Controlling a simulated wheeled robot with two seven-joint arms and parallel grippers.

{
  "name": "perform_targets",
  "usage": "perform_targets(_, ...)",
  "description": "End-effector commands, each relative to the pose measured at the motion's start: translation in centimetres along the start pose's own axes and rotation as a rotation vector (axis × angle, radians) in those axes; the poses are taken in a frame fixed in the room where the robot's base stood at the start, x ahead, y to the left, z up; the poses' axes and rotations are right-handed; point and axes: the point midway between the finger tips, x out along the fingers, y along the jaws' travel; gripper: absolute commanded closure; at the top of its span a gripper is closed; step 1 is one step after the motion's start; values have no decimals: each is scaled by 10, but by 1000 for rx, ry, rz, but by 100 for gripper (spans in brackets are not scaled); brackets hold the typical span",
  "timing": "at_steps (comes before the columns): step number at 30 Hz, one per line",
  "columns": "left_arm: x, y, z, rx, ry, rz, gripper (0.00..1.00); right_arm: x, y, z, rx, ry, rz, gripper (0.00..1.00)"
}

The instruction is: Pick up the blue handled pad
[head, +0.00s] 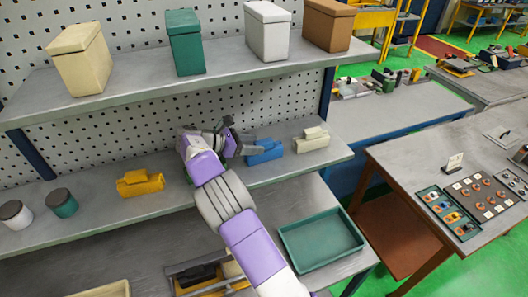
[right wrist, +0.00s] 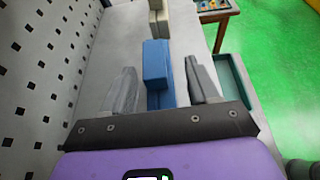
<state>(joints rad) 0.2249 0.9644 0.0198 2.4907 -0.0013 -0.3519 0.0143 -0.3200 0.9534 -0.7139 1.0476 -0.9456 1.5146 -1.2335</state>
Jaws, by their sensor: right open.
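My right gripper (head: 232,138) is at the left end of the blue pad. In the right wrist view the blue pad (right wrist: 158,72) stands between the two open fingers of my right gripper (right wrist: 163,90), with space seen on both sides. The fingers appear apart from it. My left gripper is not in view.
A cream handled pad (head: 312,140) lies just beyond the blue one, and a yellow one (head: 140,183) lies to the left. A pegboard (head: 90,150) backs the shelf. Lidded boxes stand on the upper shelf (head: 130,92). A green tray (head: 320,240) sits below.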

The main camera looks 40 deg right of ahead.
Motion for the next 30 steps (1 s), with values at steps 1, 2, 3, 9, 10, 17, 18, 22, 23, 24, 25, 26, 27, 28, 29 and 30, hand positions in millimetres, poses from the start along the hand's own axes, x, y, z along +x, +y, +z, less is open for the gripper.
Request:
perform_targets(1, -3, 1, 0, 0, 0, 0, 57, 7, 1, 2, 0, -1, -2, 40)
perform_targets(2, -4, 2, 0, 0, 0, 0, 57, 11, 2, 3, 0, -1, -3, 40)
perform_targets(3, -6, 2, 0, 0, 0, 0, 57, 17, 4, 4, 0, -1, -3, 40)
perform_targets(9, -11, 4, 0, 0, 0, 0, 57, 44, 6, 5, 2, 0, -1, 40)
perform_targets(10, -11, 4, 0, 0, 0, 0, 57, 46, 7, 5, 2, 1, -1, 40)
perform_targets(17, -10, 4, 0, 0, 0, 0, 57, 49, 7, 4, 3, 1, 1, 40)
perform_targets(18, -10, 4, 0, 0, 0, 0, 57, 49, 7, 4, 3, 1, 1, 40)
perform_targets(22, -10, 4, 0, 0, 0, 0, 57, 49, 7, 4, 3, 1, 1, 60)
perform_targets(23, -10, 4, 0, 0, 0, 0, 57, 49, 7, 4, 3, 1, 1, 65)
perform_targets(24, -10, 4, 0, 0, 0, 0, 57, 49, 7, 4, 3, 1, 1, 71)
perform_targets(25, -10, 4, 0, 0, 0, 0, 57, 49, 7, 4, 3, 1, 1, 76)
perform_targets(26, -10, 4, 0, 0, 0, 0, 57, 49, 7, 4, 3, 1, 1, 80)
perform_targets(27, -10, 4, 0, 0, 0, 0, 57, 49, 7, 4, 3, 1, 1, 86)
perform_targets(28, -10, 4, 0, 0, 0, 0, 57, 49, 7, 4, 3, 1, 1, 91)
perform_targets(29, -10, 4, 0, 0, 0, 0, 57, 49, 7, 4, 3, 1, 1, 96)
perform_targets(30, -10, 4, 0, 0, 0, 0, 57, 49, 7, 4, 3, 1, 1, 100)
